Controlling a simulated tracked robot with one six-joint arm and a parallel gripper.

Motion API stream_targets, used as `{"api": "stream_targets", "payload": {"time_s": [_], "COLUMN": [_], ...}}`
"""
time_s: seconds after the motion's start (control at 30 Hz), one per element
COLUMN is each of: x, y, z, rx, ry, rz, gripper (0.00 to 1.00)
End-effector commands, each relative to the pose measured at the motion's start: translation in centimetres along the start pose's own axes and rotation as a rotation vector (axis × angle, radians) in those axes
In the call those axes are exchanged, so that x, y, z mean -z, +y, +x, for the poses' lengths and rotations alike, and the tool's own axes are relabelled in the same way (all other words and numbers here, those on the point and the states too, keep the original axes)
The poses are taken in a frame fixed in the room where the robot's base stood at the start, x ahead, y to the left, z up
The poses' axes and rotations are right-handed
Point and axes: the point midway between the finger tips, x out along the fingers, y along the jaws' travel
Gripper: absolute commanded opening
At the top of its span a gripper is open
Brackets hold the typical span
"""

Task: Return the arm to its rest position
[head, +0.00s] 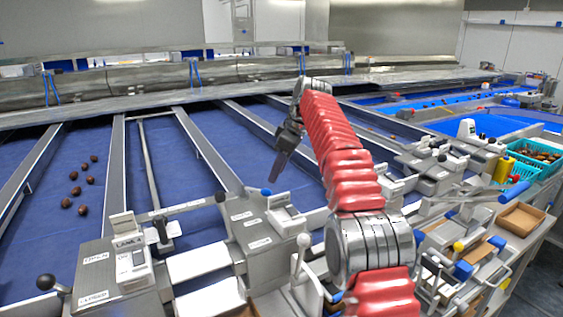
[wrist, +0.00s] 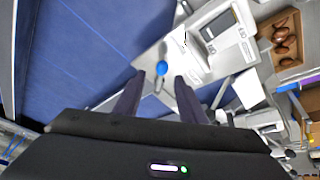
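My red-sleeved arm (head: 335,140) rises from the lower right of the head view and bends over at the top. My gripper (head: 274,178) hangs down from it over the grading line, near a grey machine housing. In the wrist view the two dark fingers of my gripper (wrist: 157,80) stand apart with nothing held between them. A blue knob (wrist: 161,68) on a grey housing shows just beyond the gap. Whether the fingers touch anything cannot be told.
Several dark dates (head: 81,190) lie on the blue belt (head: 85,155) at left. Grey housings with levers (head: 110,275) line the front. At right are a teal crate (head: 524,171) and a cardboard tray (head: 521,219). A brown tray (wrist: 264,38) holding dates shows in the wrist view.

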Motion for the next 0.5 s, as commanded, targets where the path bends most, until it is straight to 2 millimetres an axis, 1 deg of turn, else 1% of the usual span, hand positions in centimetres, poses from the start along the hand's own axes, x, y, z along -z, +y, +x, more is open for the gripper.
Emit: {"api": "stream_targets", "payload": {"time_s": [0.17,0.27,0.5], "x": [-0.4,-1.0,-2.5], "y": [-0.3,-0.7,-2.3], "z": [-1.5,-2.8,-5.9], "rx": [-0.015,-0.028,-0.063], "ry": [-0.004,-0.009,-0.019], "rz": [0.039,0.078,0.183], "gripper": [0.37,0.37,0.37]}}
